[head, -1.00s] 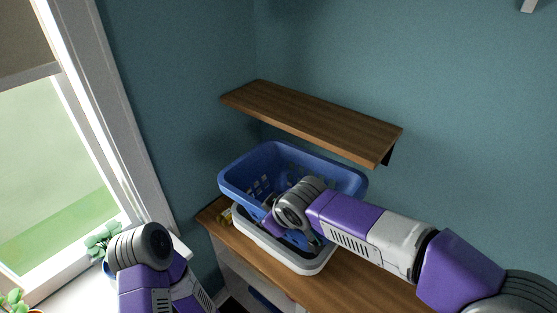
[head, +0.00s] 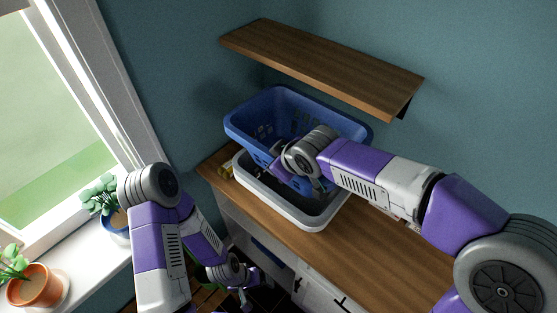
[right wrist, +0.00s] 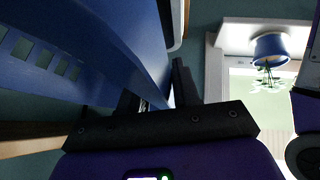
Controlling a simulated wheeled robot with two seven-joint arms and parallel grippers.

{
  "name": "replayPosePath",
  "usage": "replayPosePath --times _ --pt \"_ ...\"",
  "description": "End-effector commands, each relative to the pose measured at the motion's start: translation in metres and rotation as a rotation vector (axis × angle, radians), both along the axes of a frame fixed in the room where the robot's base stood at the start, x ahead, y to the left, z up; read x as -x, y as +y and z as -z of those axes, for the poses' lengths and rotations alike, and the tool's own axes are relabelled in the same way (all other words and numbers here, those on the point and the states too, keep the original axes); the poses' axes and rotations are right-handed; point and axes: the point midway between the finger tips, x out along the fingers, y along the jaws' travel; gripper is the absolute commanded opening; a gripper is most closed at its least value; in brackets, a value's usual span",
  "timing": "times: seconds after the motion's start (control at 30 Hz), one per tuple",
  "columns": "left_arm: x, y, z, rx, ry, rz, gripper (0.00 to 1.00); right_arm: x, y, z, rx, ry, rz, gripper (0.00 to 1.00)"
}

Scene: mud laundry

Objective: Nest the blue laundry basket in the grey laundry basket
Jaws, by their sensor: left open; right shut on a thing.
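The blue laundry basket (head: 245,129) is over the grey laundry basket (head: 277,208), slightly tilted, with its rim well above the grey rim. Its underside is hidden, so I cannot tell whether it touches the grey basket. The grey basket sits on the wooden counter. My right gripper (right wrist: 155,98) is shut on the blue basket's wall, which fills the left of the right wrist view (right wrist: 105,45). In the head view its fingers are mostly hidden by my wrist. My left gripper (head: 244,291) is open and empty, low in front of the counter, apart from both baskets.
A wooden shelf (head: 320,65) juts from the wall above and behind the baskets. The wooden counter (head: 385,240) is mostly clear to the right. A small yellow item (head: 227,171) lies left of the grey basket. Potted plants (head: 36,284) stand on the windowsill at left.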

Motion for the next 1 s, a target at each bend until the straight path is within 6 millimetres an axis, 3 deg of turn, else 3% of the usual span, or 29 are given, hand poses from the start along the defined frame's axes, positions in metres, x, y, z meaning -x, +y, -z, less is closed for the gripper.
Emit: replayPosePath --times 0.73,1.0 --pt "0.0 0.0 0.059 0.0 0.0 0.0 0.89 0.0 0.001 0.077 -0.001 -0.003 -0.002 0.0" --pt "0.0 0.0 0.072 0.0 0.0 0.0 0.89 0.0 0.001 0.09 -0.001 -0.004 -0.001 0.0"
